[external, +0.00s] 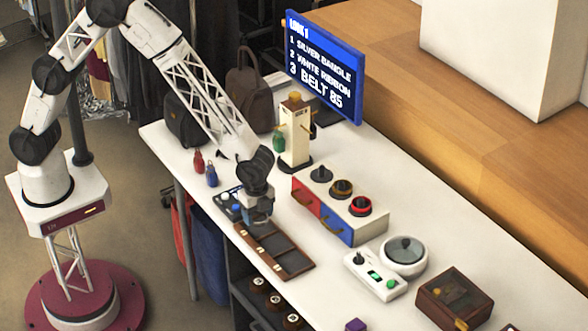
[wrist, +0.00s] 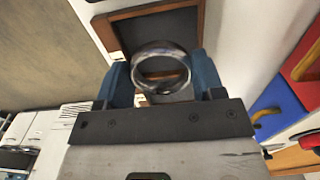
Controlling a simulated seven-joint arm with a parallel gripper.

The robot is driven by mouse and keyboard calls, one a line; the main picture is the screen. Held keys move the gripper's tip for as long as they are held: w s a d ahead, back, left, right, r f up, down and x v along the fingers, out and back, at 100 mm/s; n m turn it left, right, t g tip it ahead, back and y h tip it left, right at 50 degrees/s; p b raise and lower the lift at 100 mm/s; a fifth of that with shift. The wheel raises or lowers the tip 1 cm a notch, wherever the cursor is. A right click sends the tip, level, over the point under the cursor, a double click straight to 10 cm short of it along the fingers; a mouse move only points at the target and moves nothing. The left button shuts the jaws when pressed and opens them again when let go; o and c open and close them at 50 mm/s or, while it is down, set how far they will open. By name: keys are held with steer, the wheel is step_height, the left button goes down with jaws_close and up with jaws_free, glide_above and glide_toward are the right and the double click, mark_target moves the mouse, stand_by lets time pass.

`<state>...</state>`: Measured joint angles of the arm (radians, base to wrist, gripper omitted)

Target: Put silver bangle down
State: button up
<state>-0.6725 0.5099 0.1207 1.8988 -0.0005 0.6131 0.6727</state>
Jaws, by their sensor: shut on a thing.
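The silver bangle (wrist: 161,47) is a shiny ring between the two blue fingers of my gripper (wrist: 161,75) in the wrist view. My gripper is shut on it. In the external view my gripper (external: 258,217) points down at the back end of a brown wooden tray (external: 301,270) with dark compartments, and the bangle cannot be made out there. In the wrist view the tray (wrist: 108,36) lies beyond the bangle. I cannot tell how far the bangle is above the tray, or whether it touches it.
A drawer box (external: 340,222) with red and blue fronts stands right of the tray, ring-shaped items on top. A control box (external: 376,276), round dish (external: 403,252) and wooden box (external: 455,299) stand nearer. A blue sign (external: 323,68) lists silver bangle, white ribbon, belt 85.

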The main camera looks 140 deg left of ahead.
steer(key=shift+f, duration=0.85)
steer(key=shift+f, duration=0.6)
steer(key=o, duration=0.9)
steer(key=shift+o, duration=0.2)
steer(key=shift+r, duration=0.1)
steer(key=shift+o, duration=0.2)
step_height(320, 180, up, 13)
steer(key=shift+d+r, duration=0.1)
stand_by(0.4)
